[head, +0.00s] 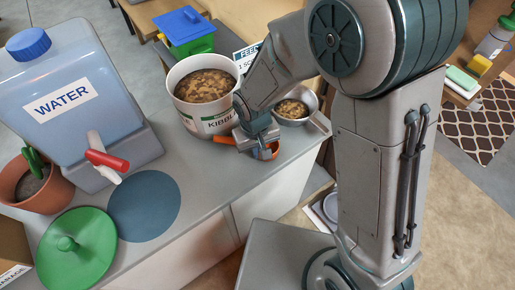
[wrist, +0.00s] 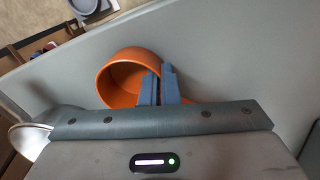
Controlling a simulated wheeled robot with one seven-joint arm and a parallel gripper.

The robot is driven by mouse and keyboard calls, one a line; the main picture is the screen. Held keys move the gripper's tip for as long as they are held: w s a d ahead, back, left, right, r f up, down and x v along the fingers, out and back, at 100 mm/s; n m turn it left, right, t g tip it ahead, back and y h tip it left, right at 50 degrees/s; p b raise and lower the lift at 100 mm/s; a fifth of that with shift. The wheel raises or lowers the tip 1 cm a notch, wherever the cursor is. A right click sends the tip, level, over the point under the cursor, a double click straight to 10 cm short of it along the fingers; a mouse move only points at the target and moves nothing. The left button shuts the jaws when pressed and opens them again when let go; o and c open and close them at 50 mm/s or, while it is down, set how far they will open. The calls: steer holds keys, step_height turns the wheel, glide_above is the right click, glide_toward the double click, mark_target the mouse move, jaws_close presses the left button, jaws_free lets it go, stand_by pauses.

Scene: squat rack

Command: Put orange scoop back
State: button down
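The orange scoop (head: 268,152) is at the counter's edge, in front of the kibble bucket (head: 206,92). In the wrist view the scoop (wrist: 127,78) shows its open, empty cup, with its handle running right behind my fingers. My gripper (wrist: 158,86) has its two fingers close together at the cup's right wall, where the handle joins, and looks shut on it. In the head view my gripper (head: 257,141) hides part of the scoop. I cannot tell whether the scoop touches the counter. The white bucket is open and full of kibble.
A metal bowl of kibble (head: 294,105) stands right of the bucket, close to my gripper. A water dispenser (head: 78,95), a green lid (head: 76,248), a blue round mat (head: 144,206) and a potted cactus (head: 36,180) are on the left. The counter's front middle (head: 205,190) is clear.

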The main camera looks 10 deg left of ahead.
steer(key=c, duration=2.1)
jaws_free()
steer(key=shift+f, duration=0.15)
steer(key=o, duration=0.4)
step_height(320, 180, up, 12)
steer(key=shift+s+d+r+m+t+p, duration=0.1)
steer(key=shift+s+d+r+m+t, duration=0.65)
steer(key=shift+d, duration=3.45)
steer(key=shift+s+d+r+m+t+p, duration=0.1)
steer(key=shift+s+d+r+m, duration=1.3)
steer(key=shift+d, duration=2.8)
steer(key=shift+s+d+r+m+t+p, duration=0.1)
steer(key=shift+s+d+r+m+t, duration=0.3)
steer(key=shift+d+r+m, duration=2.5)
